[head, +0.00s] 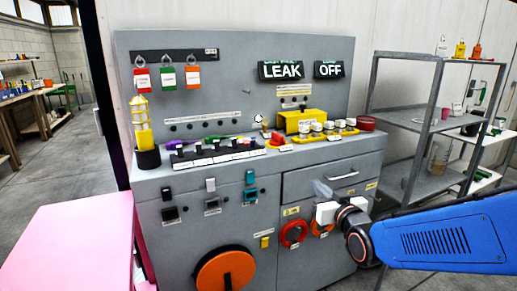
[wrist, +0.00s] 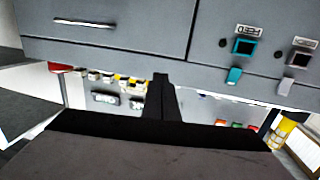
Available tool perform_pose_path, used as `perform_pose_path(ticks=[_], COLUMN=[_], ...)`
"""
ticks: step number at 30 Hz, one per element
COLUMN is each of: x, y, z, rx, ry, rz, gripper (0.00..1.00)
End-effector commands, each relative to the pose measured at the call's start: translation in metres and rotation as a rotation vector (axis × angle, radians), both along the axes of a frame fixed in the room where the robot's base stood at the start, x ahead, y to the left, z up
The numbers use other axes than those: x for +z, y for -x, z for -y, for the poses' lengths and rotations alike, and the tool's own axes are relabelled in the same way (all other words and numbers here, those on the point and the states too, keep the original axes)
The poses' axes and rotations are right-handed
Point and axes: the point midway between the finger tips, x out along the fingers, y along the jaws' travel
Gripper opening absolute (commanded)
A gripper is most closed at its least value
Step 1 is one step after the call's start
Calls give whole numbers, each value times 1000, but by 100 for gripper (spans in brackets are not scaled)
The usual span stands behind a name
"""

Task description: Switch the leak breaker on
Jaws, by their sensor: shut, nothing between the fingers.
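A grey console carries a black sign reading LEAK (head: 282,70) and another reading OFF (head: 329,69) on its back panel. A row of dark switches (head: 215,149) stands on the worktop. The front face has a black lever switch (head: 167,194), a grey one (head: 211,185) and a teal one (head: 250,177); the teal one also shows in the wrist view (wrist: 234,75).
The drawer handle (head: 343,176) juts out close to my gripper. Red (head: 293,234) and orange rings and a large orange wheel (head: 225,270) are lower on the front. A pink table (head: 80,240) stands left, and metal shelving (head: 408,125) stands right.

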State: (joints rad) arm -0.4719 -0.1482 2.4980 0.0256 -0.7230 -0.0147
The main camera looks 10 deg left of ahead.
Motion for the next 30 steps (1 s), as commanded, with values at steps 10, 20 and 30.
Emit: perform_pose_path(ticks=[10,20,30], x=[13,20,22], y=[4,24,27], z=[-80,-119,-123], rx=[107,167,173], ry=[-131,-229,-244], rz=[239,388,410], gripper=[0,0,0])
